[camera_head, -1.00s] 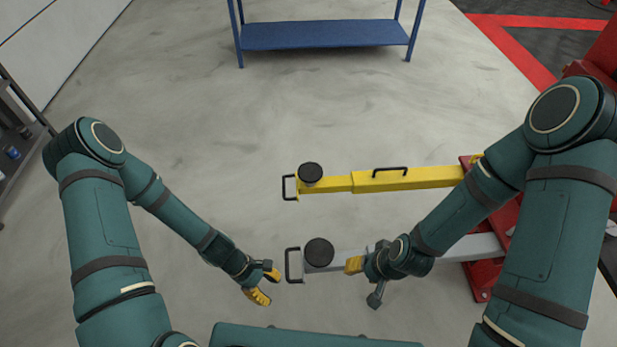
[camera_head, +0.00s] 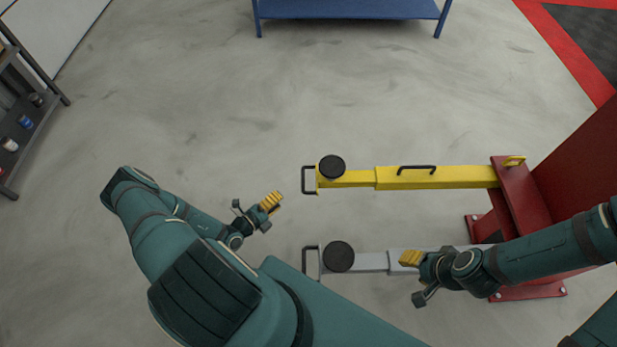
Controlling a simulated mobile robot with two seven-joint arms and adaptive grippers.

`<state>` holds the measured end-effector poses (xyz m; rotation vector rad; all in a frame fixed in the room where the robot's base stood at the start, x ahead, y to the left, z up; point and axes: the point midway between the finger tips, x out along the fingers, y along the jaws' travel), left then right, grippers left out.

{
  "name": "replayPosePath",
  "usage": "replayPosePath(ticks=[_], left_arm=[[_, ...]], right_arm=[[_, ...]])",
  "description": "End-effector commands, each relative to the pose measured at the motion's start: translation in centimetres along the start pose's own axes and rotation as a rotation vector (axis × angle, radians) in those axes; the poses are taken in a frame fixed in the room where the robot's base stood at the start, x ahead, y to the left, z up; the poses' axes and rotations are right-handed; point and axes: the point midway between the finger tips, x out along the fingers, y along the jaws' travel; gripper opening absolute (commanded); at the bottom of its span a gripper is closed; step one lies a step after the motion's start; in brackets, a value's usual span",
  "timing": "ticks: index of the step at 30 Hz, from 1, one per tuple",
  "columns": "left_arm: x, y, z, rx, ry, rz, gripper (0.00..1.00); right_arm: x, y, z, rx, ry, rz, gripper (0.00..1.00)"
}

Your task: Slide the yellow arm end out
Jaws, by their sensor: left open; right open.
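The yellow lift arm (camera_head: 437,178) reaches left from a red post base. Its narrower yellow arm end (camera_head: 350,179) carries a round black pad (camera_head: 331,167) and a black end handle (camera_head: 308,180) at its left tip. A second black handle (camera_head: 417,169) sits on top of the thicker section. My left gripper (camera_head: 271,202) is open and empty, left of and a little nearer than the end handle, apart from it. My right gripper (camera_head: 411,259) is open, over or beside the grey arm; I cannot tell whether it touches it.
A grey arm (camera_head: 371,262) with a black pad (camera_head: 338,256) and end handle (camera_head: 311,262) lies parallel and nearer. The red post (camera_head: 585,170) stands at right. A blue table (camera_head: 350,9) is at the back, a shelf (camera_head: 28,115) at left. The floor between is clear.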

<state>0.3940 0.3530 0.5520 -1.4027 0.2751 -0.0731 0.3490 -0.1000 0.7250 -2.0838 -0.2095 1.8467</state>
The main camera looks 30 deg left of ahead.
Motion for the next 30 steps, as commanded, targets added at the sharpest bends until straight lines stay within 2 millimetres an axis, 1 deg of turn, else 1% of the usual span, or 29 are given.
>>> replayPosePath(ticks=[5,12,18,21,24,30], left_arm=[[3.0,0.0,-0.2,0.003,0.005,-0.003,0.43],[7.7,0.1,-0.3,0.004,0.008,-0.002,0.43],[11.0,0.0,-0.3,0.005,0.008,-0.002,0.43],[12.1,0.0,-0.2,0.005,0.007,-0.001,0.43],[12.7,0.0,-0.3,0.005,0.008,0.000,0.43],[13.1,-0.1,-0.3,0.004,0.007,0.000,0.43]], right_arm=[[0.5,0.2,-0.1,0.000,0.002,0.000,0.47],[1.3,0.5,-0.1,-0.001,0.007,0.000,0.47],[1.9,0.7,-0.2,-0.001,0.010,0.001,0.47],[2.0,0.8,-0.2,-0.001,0.011,0.001,0.47],[2.1,0.8,-0.3,-0.002,0.012,0.001,0.47],[2.2,0.8,-0.3,-0.002,0.012,0.001,0.47]])
